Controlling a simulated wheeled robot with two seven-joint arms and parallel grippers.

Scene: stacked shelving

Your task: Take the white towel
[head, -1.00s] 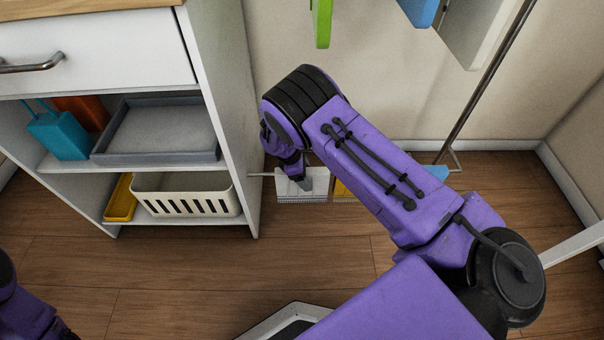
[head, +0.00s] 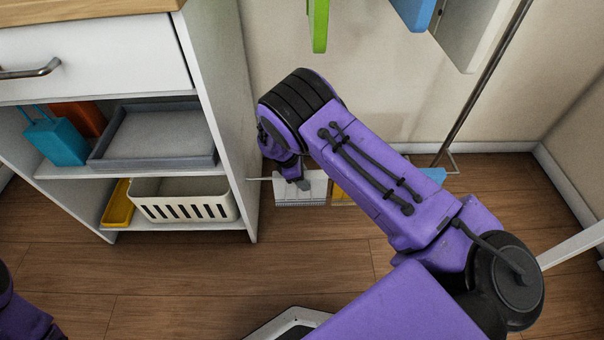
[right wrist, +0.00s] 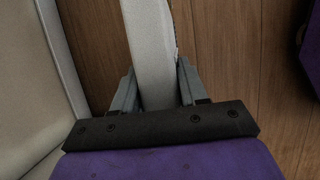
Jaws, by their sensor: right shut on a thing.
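The white towel (head: 316,188) hangs low on a thin metal rack beside the cabinet, a little above the floor in the head view. My right gripper (head: 303,184) reaches down to it and covers part of it. In the right wrist view the towel (right wrist: 148,35) is a pale upright strip between the two grey fingers of my right gripper (right wrist: 156,88), which is shut on it. My left gripper is not in view; only a piece of my left arm shows at the lower left.
A yellow towel (head: 341,193) and a blue one (head: 435,174) hang to the right, partly behind my arm. The cabinet side (head: 228,120) stands close on the left. Green (head: 319,25) and blue (head: 414,12) items hang above.

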